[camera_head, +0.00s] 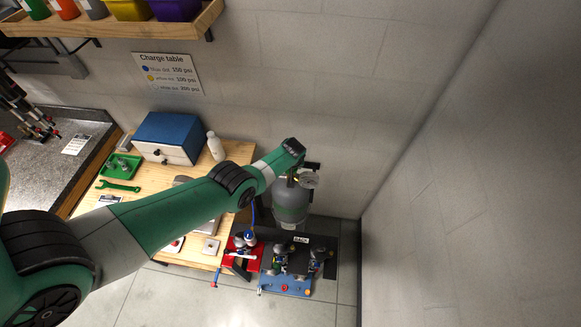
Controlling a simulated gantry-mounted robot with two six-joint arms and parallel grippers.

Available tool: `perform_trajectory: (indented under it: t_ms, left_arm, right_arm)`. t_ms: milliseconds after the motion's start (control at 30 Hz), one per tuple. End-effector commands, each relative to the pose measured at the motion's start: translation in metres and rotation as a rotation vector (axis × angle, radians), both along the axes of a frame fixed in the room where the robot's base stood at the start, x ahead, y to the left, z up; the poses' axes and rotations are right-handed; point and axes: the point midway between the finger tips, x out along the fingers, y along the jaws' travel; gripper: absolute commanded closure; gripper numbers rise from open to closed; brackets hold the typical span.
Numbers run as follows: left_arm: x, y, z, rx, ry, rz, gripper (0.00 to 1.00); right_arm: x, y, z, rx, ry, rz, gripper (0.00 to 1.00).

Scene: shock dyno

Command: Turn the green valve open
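A grey-green gas cylinder (291,205) stands upright near the back wall. A round gauge (309,180) shows at its top right. My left arm reaches in from the left, across the wooden table, and ends over the cylinder's top. My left gripper (292,154) is at that end, at or just above the valve area. Its fingers are not distinguishable, so I cannot tell whether it is open, shut or touching anything. The green valve is not discernible; the wrist covers the top of the cylinder. My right gripper is not in view.
A wooden table (150,204) holds a blue-topped drawer box (168,138), a white bottle (215,146), a green tray (120,166) and a green wrench (118,186). Red and blue fixtures (286,284) stand before the cylinder. A grey wall closes the right side.

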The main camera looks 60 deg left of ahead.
Motion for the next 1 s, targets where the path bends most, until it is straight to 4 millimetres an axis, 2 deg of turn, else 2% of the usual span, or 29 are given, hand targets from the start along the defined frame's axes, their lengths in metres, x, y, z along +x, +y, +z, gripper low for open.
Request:
perform_trajectory:
  t_ms: [467,500,567,867,1000]
  left_arm:
    - [0.000,0.000,0.001,0.001,-0.003,0.019,0.87]
    - [0.000,0.000,0.001,0.001,-0.003,0.019,0.30]
    - [0.000,0.000,0.001,0.000,-0.002,0.019,0.19]
    - [0.000,0.000,0.001,0.000,-0.001,0.018,0.19]
    - [0.001,-0.002,0.012,0.000,-0.001,0.016,0.19]
  right_arm:
    - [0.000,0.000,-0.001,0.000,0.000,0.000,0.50]
    - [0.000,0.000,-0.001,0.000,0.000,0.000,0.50]
    - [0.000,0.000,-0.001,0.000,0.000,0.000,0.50]
    - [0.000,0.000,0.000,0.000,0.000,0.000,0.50]
    - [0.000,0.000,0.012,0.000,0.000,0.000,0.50]
